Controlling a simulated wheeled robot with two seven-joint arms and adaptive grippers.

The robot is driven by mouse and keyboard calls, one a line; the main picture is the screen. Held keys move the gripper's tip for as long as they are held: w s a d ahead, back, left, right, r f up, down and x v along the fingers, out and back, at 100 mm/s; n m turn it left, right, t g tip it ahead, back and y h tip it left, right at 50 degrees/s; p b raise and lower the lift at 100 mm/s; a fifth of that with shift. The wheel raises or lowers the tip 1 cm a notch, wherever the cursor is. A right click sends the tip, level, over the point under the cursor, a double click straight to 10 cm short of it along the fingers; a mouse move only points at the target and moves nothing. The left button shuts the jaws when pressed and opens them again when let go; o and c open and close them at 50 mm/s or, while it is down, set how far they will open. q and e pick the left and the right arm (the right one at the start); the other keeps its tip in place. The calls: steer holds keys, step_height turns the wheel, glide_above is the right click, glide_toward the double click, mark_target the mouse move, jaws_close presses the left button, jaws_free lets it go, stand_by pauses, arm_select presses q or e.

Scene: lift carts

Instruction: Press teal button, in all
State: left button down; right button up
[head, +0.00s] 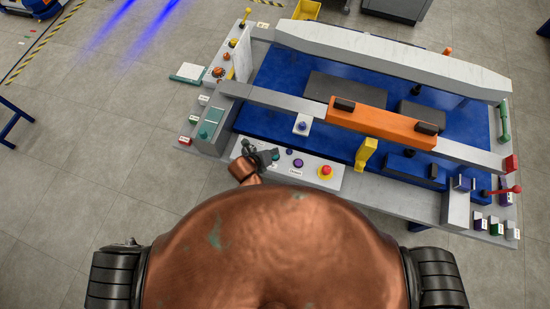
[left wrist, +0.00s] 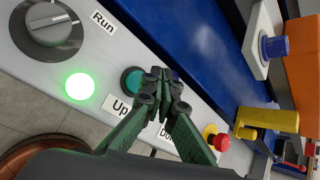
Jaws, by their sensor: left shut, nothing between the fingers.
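The teal button (left wrist: 131,79) sits on the light grey control panel (left wrist: 92,50), beside the "Up" label (left wrist: 119,107) in the left wrist view. My left gripper (left wrist: 165,78) is shut and empty, its dark fingertips just to the right of the teal button and partly overlapping its edge. I cannot tell whether they touch it. In the head view my left gripper (head: 266,157) is over the left part of the panel, close to the teal button (head: 276,155). My right gripper is not in view.
A lit green lamp (left wrist: 80,86) and a grey knob (left wrist: 47,23) are left of the teal button. A purple button (head: 298,163) and red mushroom button (head: 326,170) are to the right. An orange-handled bar (head: 381,123) spans the blue bed behind the panel.

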arm_select(q)
steer(key=shift+w+f, duration=0.1)
steer(key=shift+f, duration=0.6)
steer(key=shift+f, duration=0.15)
stand_by(0.8)
steer(key=shift+f, duration=0.25)
